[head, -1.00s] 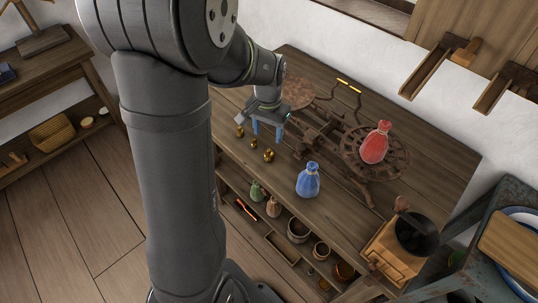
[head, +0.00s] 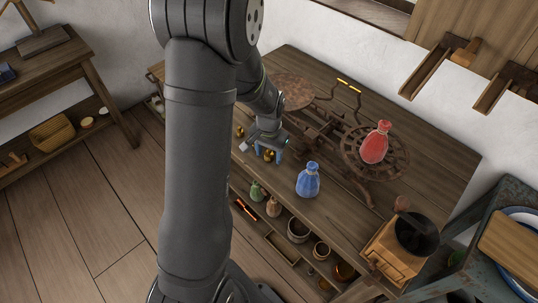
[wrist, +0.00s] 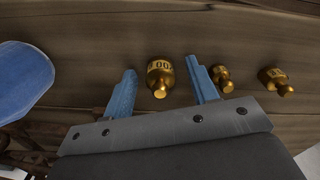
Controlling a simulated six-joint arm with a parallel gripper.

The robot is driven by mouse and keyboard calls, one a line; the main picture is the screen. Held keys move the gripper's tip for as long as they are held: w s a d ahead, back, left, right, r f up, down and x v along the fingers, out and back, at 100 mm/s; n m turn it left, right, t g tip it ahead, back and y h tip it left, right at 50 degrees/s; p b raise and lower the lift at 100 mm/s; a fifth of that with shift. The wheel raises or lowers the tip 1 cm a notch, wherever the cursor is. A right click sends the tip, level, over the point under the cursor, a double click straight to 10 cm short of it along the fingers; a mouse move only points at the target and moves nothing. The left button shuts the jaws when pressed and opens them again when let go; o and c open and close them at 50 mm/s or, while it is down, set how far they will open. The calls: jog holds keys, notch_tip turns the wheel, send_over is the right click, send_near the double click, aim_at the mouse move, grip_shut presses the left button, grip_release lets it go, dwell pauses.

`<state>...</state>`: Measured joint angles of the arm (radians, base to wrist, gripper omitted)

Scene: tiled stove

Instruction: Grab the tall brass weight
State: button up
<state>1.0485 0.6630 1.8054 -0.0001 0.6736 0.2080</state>
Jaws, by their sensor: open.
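Three brass weights show in the wrist view. The largest brass weight (wrist: 160,75) lies between my gripper's two blue fingers, with a visible gap on both sides. A smaller brass weight (wrist: 223,77) is just right of the right finger, and another (wrist: 275,80) is farther right. My gripper (wrist: 161,70) is open and empty. In the head view my gripper (head: 270,153) is low over the table, around the weight (head: 268,157) nearest the blue bag. One weight (head: 239,132) shows to the left; my gripper hides the middle one.
A coffee grinder (head: 396,252) stands at the front right.

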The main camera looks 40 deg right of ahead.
jog(key=shift+c, duration=0.4)
grip_shut()
jog(key=shift+r, duration=0.1)
